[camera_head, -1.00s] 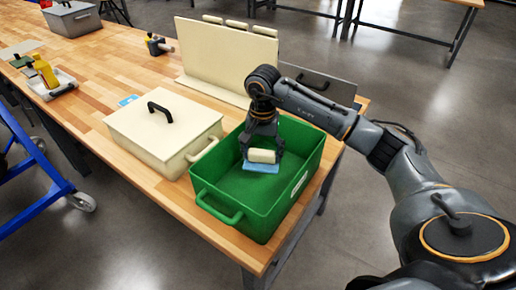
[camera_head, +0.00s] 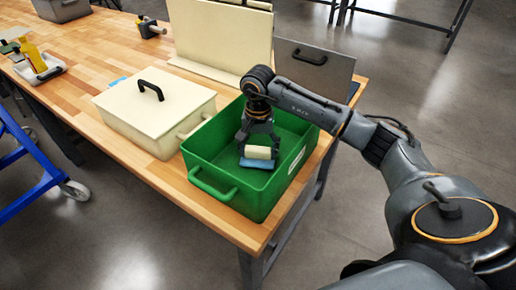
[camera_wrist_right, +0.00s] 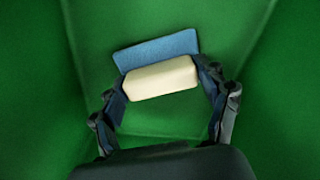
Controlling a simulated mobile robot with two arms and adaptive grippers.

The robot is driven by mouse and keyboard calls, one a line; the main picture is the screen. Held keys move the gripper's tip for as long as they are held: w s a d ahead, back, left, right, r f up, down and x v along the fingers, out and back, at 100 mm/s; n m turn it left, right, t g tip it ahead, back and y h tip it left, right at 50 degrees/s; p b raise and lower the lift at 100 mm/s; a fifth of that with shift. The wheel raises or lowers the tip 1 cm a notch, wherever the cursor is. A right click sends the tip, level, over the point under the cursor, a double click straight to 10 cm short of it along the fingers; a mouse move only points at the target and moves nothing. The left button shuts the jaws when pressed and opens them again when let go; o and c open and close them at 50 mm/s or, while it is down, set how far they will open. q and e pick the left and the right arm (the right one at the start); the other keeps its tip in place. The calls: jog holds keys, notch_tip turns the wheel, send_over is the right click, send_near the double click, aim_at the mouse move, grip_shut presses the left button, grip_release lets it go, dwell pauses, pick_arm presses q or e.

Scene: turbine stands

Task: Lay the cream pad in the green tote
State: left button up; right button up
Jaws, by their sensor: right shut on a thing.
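The cream pad (camera_head: 258,153) is a small pale block inside the green tote (camera_head: 226,208), which stands at the table's front right corner. My right gripper (camera_head: 259,150) reaches down into the tote and is shut on the pad. In the right wrist view the two fingers hold the cream pad (camera_wrist_right: 160,78) by its ends. A flat blue piece (camera_wrist_right: 157,50) lies just beyond the pad there, partly hidden by it; it also shows under the pad in the head view (camera_head: 258,164). Whether the pad touches it, I cannot tell. My left gripper is not in view.
A cream lidded box (camera_head: 155,115) with a black handle stands left of the tote. A white tray with a yellow bottle (camera_head: 33,56) sits far left.

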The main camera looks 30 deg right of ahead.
aim_at(258, 148)
jog(key=shift+f+b, duration=0.3)
jog(key=shift+b, duration=0.05)
jog(key=o, duration=1.2)
jog(key=shift+c, duration=0.2)
jog(key=shift+r+p, duration=1.85)
jog(key=shift+r, duration=1.7)
